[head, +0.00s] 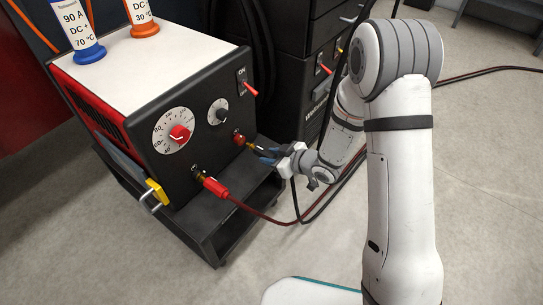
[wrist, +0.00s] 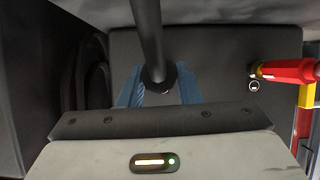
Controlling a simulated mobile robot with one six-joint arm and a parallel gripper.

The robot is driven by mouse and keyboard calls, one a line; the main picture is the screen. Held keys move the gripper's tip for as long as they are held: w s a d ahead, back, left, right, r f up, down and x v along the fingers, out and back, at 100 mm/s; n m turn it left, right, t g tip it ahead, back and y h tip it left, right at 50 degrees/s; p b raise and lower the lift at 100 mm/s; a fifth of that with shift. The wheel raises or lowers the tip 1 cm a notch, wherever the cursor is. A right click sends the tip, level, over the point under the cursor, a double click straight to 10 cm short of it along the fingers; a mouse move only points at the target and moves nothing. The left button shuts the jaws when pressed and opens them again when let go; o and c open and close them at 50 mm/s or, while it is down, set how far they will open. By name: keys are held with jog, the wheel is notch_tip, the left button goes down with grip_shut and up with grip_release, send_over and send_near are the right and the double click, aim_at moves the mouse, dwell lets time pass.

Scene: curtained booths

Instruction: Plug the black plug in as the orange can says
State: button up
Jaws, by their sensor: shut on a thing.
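The orange can (head: 141,20) stands on the welding machine (head: 128,52). Its label reads "DC +" and "30 °C"; its top is cut off. My gripper (head: 268,154) is in front of the machine's lower right socket (head: 239,138), with its blue fingers shut on the black plug (wrist: 158,78). In the head view a brass-coloured tip shows between fingers and socket; I cannot tell whether it has entered. In the wrist view the black plug and its cable run up between the fingers. The red plug (head: 215,187) sits at the lower left socket (head: 197,172) and also shows in the wrist view (wrist: 285,70).
A blue can (head: 78,30) reads "90 A DC + 70 °C". The front has a large dial with red knob (head: 180,134), a small dial (head: 218,113) and a switch (head: 248,84). A yellow padlock (head: 155,193) hangs at left. Red and black cables trail right. Dark cabinets stand behind.

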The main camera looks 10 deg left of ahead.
aim_at(267, 152)
jog(key=shift+w+a, duration=0.35)
jog(key=shift+a, duration=0.4)
jog(key=shift+w+a, duration=0.3)
jog(key=shift+a, duration=0.45)
jog(key=o, duration=1.1)
jog(key=p+v, duration=0.2)
jog(key=v, duration=0.4)
jog(key=shift+d+r+p, duration=0.2)
jog(key=shift+r+p, duration=0.05)
jog(key=shift+p, duration=0.05)
jog(key=shift+s+d+r, duration=0.2)
jog(key=shift+s+d, duration=0.1)
jog(key=shift+d, duration=0.2)
